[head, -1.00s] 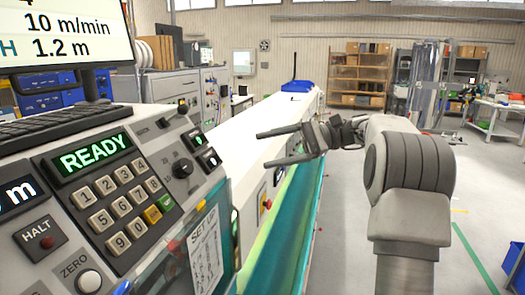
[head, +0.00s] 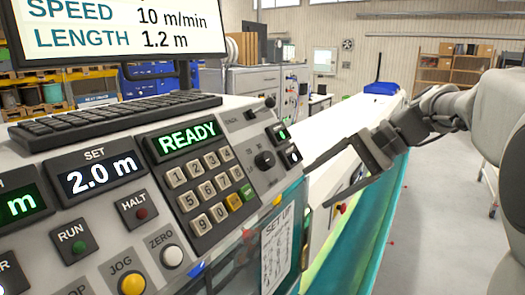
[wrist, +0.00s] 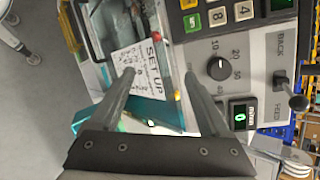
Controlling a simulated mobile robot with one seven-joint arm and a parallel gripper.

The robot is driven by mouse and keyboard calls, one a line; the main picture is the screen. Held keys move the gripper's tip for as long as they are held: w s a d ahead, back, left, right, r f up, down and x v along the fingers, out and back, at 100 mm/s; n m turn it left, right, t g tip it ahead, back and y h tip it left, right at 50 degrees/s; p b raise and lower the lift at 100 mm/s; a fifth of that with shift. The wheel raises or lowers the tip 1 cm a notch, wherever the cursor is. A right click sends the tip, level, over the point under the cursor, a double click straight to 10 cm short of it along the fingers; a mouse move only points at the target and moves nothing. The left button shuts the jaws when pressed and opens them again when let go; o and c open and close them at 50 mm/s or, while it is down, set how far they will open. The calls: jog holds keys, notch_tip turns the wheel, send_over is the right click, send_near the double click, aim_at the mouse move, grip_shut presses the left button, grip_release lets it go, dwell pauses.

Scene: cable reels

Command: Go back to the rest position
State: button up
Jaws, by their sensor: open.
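My gripper (head: 315,189) is open and empty in the head view, to the right of the control panel. Its two fingers point left, toward the panel's right end. In the wrist view my gripper (wrist: 160,75) shows both fingers apart with nothing between them. Beyond them lie the white SET UP sheet (wrist: 140,68) and a black rotary knob (wrist: 219,68). The control panel's keypad (head: 213,187) is in the head view, left of the gripper. Its display (head: 187,142) reads READY.
A SET display (head: 97,177) reads 2.0 m, and a monitor (head: 120,30) shows length 1.2 m. A keyboard (head: 115,119) lies on the console. A long white-topped machine (head: 345,130) runs away behind my gripper. Shelves (head: 455,70) stand far back, with grey floor before them.

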jog(key=s+f+n+t+h, duration=0.1)
jog(key=s+f+n+h, duration=0.2)
jog(key=s, duration=0.4)
jog(key=s+f+n+t+h, duration=0.1)
jog(key=s+f+n+h, duration=0.2)
jog(key=s, duration=0.4)
jog(key=s+d+f+n+t+h, duration=0.1)
jog(key=s+f+n+h, duration=0.2)
jog(key=s, duration=0.4)
jog(key=shift+s+f+p, duration=0.15)
jog(key=shift+f+p, duration=0.25)
jog(key=shift+f, duration=0.35)
jog(key=shift+d, duration=0.1)
